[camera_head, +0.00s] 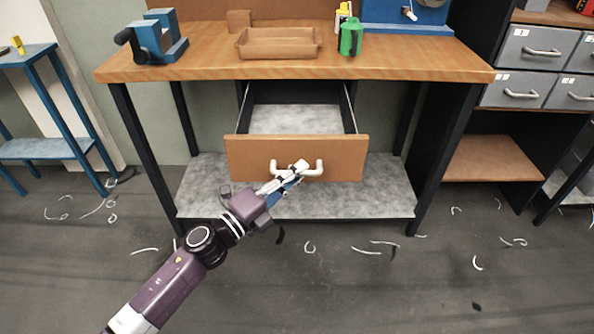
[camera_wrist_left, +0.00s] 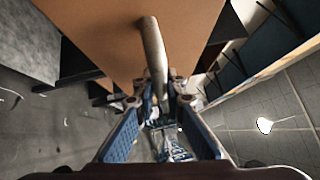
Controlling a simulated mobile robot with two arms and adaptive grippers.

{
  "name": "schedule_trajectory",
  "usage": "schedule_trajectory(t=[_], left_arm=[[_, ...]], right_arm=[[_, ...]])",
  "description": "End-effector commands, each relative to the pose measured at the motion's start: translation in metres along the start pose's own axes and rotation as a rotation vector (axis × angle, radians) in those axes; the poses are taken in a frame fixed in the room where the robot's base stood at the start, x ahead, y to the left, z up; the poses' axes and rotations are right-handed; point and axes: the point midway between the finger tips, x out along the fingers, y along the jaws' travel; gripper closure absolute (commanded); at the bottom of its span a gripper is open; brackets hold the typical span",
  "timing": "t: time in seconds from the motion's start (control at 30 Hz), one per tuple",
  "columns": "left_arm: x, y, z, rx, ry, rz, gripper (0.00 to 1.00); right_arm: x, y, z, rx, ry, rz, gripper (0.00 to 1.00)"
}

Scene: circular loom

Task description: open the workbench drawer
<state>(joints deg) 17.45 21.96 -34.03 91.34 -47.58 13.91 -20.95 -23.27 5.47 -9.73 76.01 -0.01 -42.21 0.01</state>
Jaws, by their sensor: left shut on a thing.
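The workbench drawer (camera_head: 240,158) has a brown wooden front and stands pulled out from under the bench top, its grey inside showing and looking empty. Its pale curved handle (camera_head: 312,173) is on the front. My left gripper (camera_head: 297,170) reaches up from the lower left and is shut on the handle. In the left wrist view the handle (camera_wrist_left: 153,50) runs down between the blue-padded fingers of my left gripper (camera_wrist_left: 158,100), with the drawer front (camera_wrist_left: 105,35) behind it. My right gripper is not in view.
The workbench top (camera_head: 200,68) holds a blue vise (camera_head: 160,40), a wooden tray (camera_head: 278,53) and a green bottle (camera_head: 351,38). A grey lower shelf (camera_head: 350,200) lies below the drawer. A drawer cabinet (camera_head: 525,55) stands right, a blue stand (camera_head: 45,148) left. White scraps dot the floor.

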Motion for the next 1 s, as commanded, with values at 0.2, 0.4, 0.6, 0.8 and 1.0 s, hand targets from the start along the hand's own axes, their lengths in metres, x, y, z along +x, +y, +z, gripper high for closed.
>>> schedule_trajectory(t=[0.2, 0.4, 0.6, 0.8, 1.0], left_arm=[[0.0, 0.001, 0.001, 0.0, -0.001, 0.002, 0.8], [0.0, 0.001, 0.0, 0.0, -0.001, 0.001, 0.71], [-0.002, 0.001, 0.0, 0.0, -0.001, 0.001, 0.71], [-0.029, 0.002, 0.0, 0.001, -0.001, 0.005, 0.71], [-0.071, 0.002, 0.0, 0.0, 0.0, 0.005, 0.71]], right_arm=[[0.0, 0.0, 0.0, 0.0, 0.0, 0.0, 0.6], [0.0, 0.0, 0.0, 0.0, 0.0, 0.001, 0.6], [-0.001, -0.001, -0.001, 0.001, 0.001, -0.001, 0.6], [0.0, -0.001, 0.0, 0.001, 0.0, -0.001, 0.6], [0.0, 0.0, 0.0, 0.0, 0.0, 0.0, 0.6]])
